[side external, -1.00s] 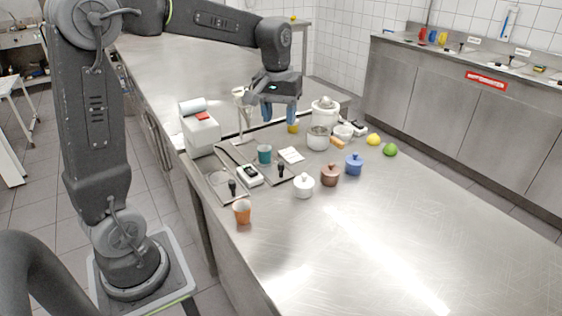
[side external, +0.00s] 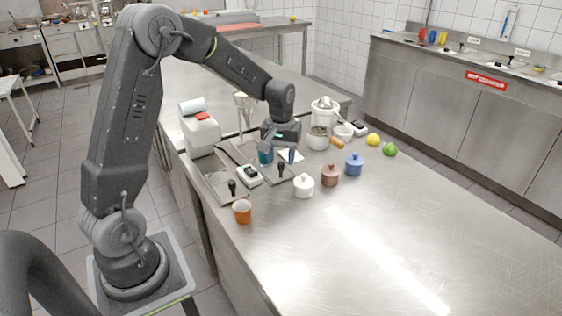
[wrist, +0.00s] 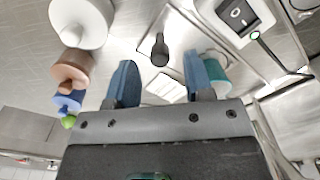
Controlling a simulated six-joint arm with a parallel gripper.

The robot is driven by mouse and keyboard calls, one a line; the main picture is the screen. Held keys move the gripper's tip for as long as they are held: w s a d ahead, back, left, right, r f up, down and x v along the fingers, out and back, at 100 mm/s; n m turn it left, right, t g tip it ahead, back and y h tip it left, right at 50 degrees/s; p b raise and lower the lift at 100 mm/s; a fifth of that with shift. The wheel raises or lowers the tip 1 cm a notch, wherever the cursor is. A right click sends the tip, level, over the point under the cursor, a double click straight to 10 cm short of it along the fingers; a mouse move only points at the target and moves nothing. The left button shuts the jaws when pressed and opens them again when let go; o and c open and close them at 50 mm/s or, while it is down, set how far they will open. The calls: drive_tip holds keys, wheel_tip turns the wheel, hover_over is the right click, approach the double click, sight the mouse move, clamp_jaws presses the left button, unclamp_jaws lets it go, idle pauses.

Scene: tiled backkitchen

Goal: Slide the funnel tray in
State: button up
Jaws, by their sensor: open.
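Two flat metal trays with upright black knobs lie in the counter near its left edge. The left tray (side external: 212,188) has its knob (side external: 232,187) at the front. The right tray's knob (side external: 281,168) also shows in the wrist view (wrist: 160,50). A clear funnel (side external: 243,100) stands upright behind the trays; I cannot tell which tray belongs to it. My gripper (side external: 279,157) is low over the right tray, behind its knob. In the wrist view my blue fingers (wrist: 161,72) are apart, with nothing between them, and the knob lies beyond their tips.
A teal cup (wrist: 217,72) is close beside one finger. A switch box (side external: 249,175) sits between the knobs. The right foreground counter is clear.

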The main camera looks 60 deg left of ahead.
drive_tip(key=shift+f, duration=0.95)
clamp_jaws()
